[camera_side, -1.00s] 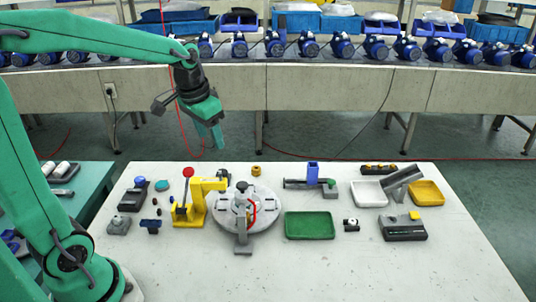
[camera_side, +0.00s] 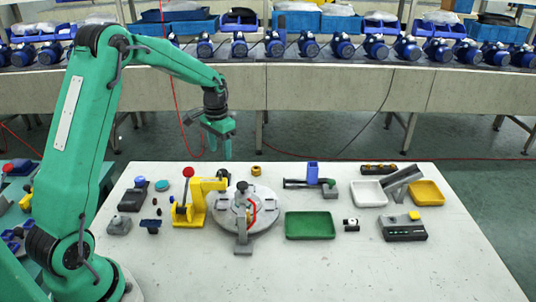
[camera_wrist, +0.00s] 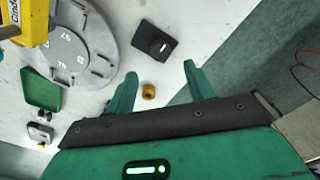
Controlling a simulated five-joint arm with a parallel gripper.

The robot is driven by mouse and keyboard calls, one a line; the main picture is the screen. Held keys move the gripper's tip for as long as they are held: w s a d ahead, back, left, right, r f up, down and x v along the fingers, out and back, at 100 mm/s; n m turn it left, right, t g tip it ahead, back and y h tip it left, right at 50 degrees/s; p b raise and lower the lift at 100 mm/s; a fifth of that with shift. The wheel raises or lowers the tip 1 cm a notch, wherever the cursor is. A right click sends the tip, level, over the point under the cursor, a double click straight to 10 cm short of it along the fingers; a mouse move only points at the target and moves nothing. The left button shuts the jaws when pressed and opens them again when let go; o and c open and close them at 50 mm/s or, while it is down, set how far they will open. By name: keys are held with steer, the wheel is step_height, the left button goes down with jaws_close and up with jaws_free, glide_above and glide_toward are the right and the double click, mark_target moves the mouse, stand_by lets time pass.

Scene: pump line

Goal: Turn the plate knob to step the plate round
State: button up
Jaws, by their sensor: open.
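The round grey plate (camera_side: 265,213) lies flat on the white table, left of the middle; part of it shows at upper left in the wrist view (camera_wrist: 98,72). A small dark block with a round black top (camera_wrist: 153,40) sits beside the plate in the wrist view; it looks like the plate knob, with a white mark on it. In the side view it is mostly hidden behind the yellow press (camera_side: 190,212). My gripper (camera_side: 222,153) is open and empty, high above the table's back edge. In the wrist view its fingers (camera_wrist: 160,69) are spread below the dark block.
A brass ring (camera_side: 256,169) stands near the back edge, right of the press. A green tray (camera_side: 310,236) lies right of the plate. The yellow press, with its red-topped lever, stands close left of the plate. The air around my gripper is clear.

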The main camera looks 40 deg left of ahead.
mark_target(222, 171)
steer(key=shift+f, duration=0.15)
steer(key=shift+f, duration=3.75)
steer(key=c, duration=1)
steer(key=shift+o, duration=0.2)
